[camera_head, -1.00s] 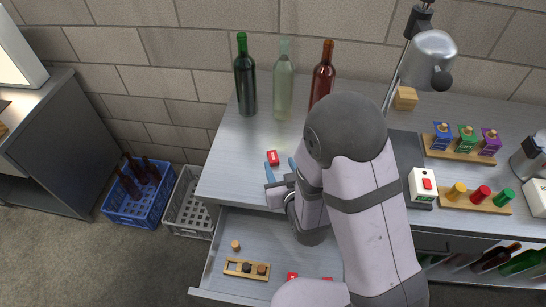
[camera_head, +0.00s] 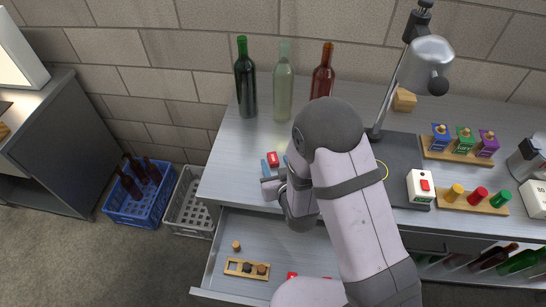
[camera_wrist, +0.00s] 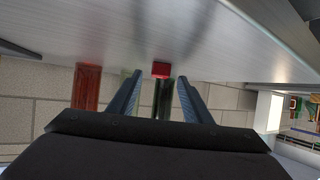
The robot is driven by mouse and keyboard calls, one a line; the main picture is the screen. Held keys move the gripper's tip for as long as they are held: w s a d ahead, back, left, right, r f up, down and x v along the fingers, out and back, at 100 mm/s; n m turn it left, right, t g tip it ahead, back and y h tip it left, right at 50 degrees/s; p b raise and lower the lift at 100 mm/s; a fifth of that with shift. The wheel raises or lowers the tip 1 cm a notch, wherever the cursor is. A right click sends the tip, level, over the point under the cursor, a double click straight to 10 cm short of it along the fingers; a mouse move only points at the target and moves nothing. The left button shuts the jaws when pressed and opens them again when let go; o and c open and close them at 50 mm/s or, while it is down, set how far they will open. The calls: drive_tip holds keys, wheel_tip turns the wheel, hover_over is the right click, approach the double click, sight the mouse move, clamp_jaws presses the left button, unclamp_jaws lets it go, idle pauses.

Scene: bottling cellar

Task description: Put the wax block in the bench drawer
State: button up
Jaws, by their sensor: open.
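The red wax block (camera_head: 272,159), with a small pale mark on it, lies on the bench top (camera_head: 235,170) near its front left part. My gripper (camera_head: 276,166) is open, with its blue fingers just in front of the block. In the wrist view the block (camera_wrist: 161,69) sits between and just beyond the tips of my gripper (camera_wrist: 160,84); I cannot tell whether they touch it. The bench drawer (camera_head: 250,228) is pulled open below the bench's front edge. My arm hides its right part.
The drawer holds a cork (camera_head: 236,245), a wooden rack (camera_head: 233,267) of stoppers and red blocks (camera_head: 292,275) partly behind my arm. A dark green bottle (camera_head: 246,82), a clear bottle (camera_head: 283,88) and a brown bottle (camera_head: 322,75) stand behind the wax block. A lamp (camera_head: 425,62) stands right.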

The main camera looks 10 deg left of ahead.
sight(274, 162)
drive_tip(key=shift+x, duration=1.15)
clamp_jaws()
drive_tip(key=shift+r, duration=0.15)
wheel_tip(274, 162, up, 10)
drive_tip(key=b, duration=0.1)
